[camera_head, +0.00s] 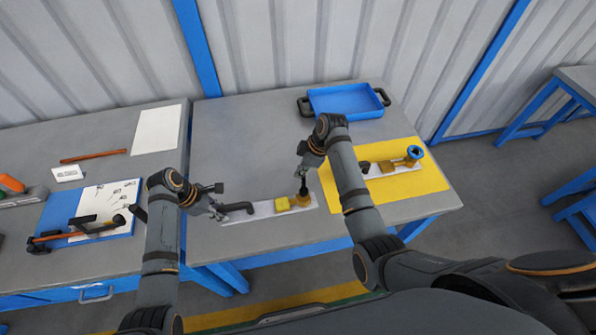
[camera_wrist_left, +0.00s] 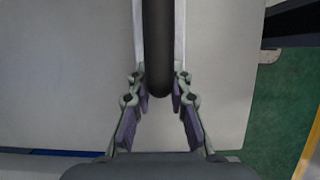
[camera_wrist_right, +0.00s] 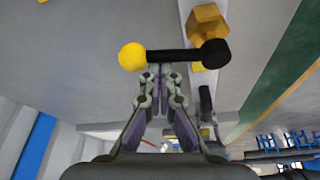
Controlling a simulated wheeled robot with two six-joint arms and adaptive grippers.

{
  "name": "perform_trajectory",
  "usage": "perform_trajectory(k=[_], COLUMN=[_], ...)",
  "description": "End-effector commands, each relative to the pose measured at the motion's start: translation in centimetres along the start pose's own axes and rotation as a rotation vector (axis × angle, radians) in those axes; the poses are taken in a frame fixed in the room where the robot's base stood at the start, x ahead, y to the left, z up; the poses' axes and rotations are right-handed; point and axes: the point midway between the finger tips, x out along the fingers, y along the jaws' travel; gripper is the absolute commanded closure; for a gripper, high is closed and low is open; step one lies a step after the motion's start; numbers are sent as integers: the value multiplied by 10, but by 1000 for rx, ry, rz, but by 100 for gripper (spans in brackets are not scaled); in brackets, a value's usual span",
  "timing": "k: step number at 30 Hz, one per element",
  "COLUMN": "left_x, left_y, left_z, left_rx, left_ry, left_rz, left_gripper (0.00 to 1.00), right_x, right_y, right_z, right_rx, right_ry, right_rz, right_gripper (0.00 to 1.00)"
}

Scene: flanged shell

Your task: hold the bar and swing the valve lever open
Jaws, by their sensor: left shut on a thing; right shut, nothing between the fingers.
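My right gripper (camera_head: 303,172) is above the valve end, shut and empty. In the right wrist view its fingertips (camera_wrist_right: 160,72) are at the side of the black valve lever (camera_wrist_right: 180,56), which has a yellow ball end (camera_wrist_right: 132,57); I cannot tell whether they touch. A brass hex part (camera_wrist_right: 207,22) is beside the lever.
A yellow mat (camera_head: 430,180) at the right carries another bar with brass fittings and a blue ring (camera_head: 415,152). A blue tray (camera_head: 345,102) stands at the back. A blue board with tools (camera_head: 60,215) lies on the left table. The table's middle behind the bar is clear.

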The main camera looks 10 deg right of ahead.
Motion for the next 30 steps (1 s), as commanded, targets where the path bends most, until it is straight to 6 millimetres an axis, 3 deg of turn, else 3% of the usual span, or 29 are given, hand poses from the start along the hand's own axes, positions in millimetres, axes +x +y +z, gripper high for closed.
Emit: perform_trajectory(k=[30], left_x=[0], left_y=[0], left_z=[-2], left_rx=[-2], left_ry=[5], left_rz=[1], left_gripper=[100], right_x=[-16], right_y=[-15], right_z=[49], right_rx=[893], right_ry=[-5], right_rz=[326], right_gripper=[100])
